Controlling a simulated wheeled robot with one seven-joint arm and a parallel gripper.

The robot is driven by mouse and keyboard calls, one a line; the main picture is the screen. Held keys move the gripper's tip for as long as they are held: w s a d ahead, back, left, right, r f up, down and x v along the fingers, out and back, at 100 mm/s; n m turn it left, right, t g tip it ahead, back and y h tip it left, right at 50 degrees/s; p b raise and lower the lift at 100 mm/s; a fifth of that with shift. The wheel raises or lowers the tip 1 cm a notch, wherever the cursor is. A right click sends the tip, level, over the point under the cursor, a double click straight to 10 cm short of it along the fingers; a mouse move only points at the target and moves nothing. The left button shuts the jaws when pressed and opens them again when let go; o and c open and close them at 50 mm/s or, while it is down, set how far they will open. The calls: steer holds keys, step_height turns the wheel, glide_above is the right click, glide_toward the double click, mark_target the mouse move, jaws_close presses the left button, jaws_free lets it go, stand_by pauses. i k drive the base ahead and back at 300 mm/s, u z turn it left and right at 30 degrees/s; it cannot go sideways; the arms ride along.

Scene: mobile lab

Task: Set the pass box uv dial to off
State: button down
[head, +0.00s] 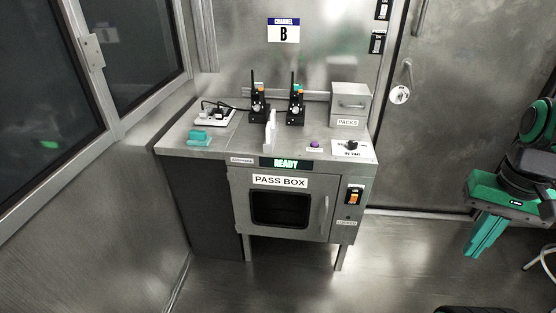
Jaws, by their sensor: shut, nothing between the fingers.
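The pass box (237,200) is a grey metal cabinet on legs, with a dark-windowed door and a lit green READY display (285,163). A black dial (352,145) sits on a white labelled plate at the right front of its top. The plate's print is too small to read, so I cannot tell the setting. My gripper (474,250) is at the far right, well apart from the pass box. Its teal fingers point down, shut and empty.
On the top stand two black radios (258,104) (296,105), a PACKS box (349,104), a teal block (199,137), a white power strip (214,117) and a purple button (315,145). An orange switch (354,197) is on the front. The floor between gripper and cabinet is clear.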

mark_target(352, 145)
steer(key=u, duration=0.2)
steer(key=i, duration=0.95)
steer(key=z, duration=0.6)
